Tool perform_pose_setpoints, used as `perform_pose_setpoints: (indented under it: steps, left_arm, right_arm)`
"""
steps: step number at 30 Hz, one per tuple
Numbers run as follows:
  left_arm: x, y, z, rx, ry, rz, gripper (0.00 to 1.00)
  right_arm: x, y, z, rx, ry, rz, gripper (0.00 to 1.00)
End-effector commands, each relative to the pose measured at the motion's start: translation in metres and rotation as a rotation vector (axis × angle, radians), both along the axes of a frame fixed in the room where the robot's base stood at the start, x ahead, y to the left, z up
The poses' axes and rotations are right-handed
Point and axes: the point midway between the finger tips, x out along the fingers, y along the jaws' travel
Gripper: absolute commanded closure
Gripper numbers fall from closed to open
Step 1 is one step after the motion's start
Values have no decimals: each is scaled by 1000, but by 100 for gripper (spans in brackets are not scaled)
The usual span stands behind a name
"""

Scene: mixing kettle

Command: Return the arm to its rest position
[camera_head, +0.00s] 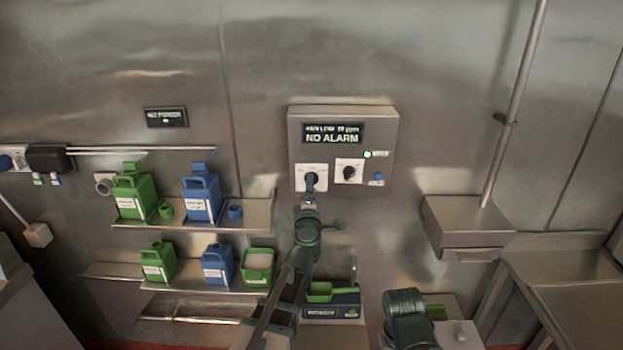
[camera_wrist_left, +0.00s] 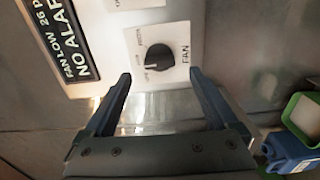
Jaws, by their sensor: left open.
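My left arm reaches up to the wall control box (camera_head: 295,125). My left gripper (camera_head: 309,196) is in front of the box's left knob plate. In the left wrist view the gripper (camera_wrist_left: 160,78) is open and empty, with its two fingers spread. A black knob (camera_wrist_left: 158,57) on a white plate marked FAN shows just beyond the fingertips, between them and seemingly clear of both. In the head view the gripper partly covers the left knob (camera_head: 310,179). Part of my right arm (camera_head: 405,305) shows at the lower right; its gripper is not visible.
Green jugs (camera_head: 131,193) and blue jugs (camera_head: 200,196) stand on two wall shelves at left. A second knob (camera_head: 348,172), a green light and a steel box with a pole (camera_head: 468,222) are to the right.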

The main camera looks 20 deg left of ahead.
Motion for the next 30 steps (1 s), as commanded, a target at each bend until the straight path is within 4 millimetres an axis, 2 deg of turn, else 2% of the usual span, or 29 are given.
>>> perform_pose_setpoints:
  steps: [1,6,15,18,20,23,25,27,29,30]
  left_arm:
    - [-9,-2,0,0,0,-1,8]
    - [-25,-6,0,0,0,1,8]
    - [-26,-7,0,1,0,1,8]
    - [-25,-14,1,27,1,-30,8]
    - [-25,-26,3,76,4,-85,8]
    - [-25,-62,1,218,30,-250,8]
    - [-31,-95,-11,348,75,-400,8]
    - [-43,-123,-31,478,145,-551,8]
    - [-56,-142,-54,584,222,-676,8]
    - [-68,-152,-71,651,282,-756,8]
  right_arm:
    - [0,0,0,0,0,0,100]
    - [0,0,0,0,0,0,100]
    - [0,0,0,0,0,0,100]
    - [0,0,0,0,0,0,100]
    - [0,0,0,0,0,0,100]
    - [0,0,0,0,0,0,100]
    - [0,0,0,0,0,0,100]
    - [0,0,0,0,0,0,100]
    - [0,0,0,0,0,0,100]
    - [0,0,0,0,0,0,100]
